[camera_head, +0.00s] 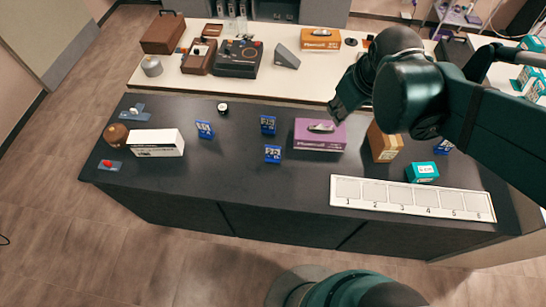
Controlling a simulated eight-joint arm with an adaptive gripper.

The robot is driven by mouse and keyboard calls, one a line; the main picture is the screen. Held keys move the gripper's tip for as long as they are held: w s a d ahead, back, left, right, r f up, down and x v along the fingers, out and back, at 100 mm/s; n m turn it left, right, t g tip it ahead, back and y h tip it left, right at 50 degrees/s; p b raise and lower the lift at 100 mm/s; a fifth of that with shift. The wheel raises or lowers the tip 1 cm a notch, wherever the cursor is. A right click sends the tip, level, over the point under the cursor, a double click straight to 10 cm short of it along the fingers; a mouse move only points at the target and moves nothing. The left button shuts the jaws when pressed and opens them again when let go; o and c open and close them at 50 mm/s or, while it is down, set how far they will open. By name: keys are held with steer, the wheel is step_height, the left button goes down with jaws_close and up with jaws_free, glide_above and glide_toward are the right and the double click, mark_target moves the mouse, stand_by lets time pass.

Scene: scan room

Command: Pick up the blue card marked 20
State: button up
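Several small blue cards stand on the dark counter in the head view. One (205,129) is at the left, one (268,124) at the middle back, and one (272,153) nearer the front. Another blue piece (444,147) shows at the right, partly under my arm. The white markings are too small for me to tell which card reads 20. My gripper (343,101) hangs above the back edge of the dark counter, right of the middle cards and apart from them. Its fingers are dark and seen from behind, so I cannot tell their opening.
A purple box (320,136) stands right of the middle cards; a brown box (384,144) and teal box (422,172) are further right. A white numbered tray (412,198) lies along the front edge. A white box (157,143) is left. Counter front-centre is clear.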

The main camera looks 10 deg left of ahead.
steer(key=w+a+f+n+g+b, duration=0.35)
steer(key=a+f+n, duration=0.25)
steer(key=a+f, duration=0.55)
steer(key=n+h+b, duration=0.1)
steer(key=n+b, duration=0.1)
steer(key=n, duration=0.3)
glide_above(273, 158)
steer(key=shift+g, duration=0.45)
steer(key=f, duration=0.8)
steer(key=w+f, duration=0.1)
steer(key=f, duration=0.4)
steer(key=shift+d, duration=0.1)
steer(key=shift+s+a+f, duration=0.15)
steer(key=shift+a+f, duration=0.05)
steer(key=shift+f, duration=0.1)
steer(key=shift+f, duration=0.1)
steer(key=shift+f, duration=1.15)
steer(key=shift+f, duration=0.1)
steer(key=shift+f+b, duration=0.5)
steer(key=shift+f, duration=2.05)
steer(key=shift+c, duration=0.6)
jaws_close()
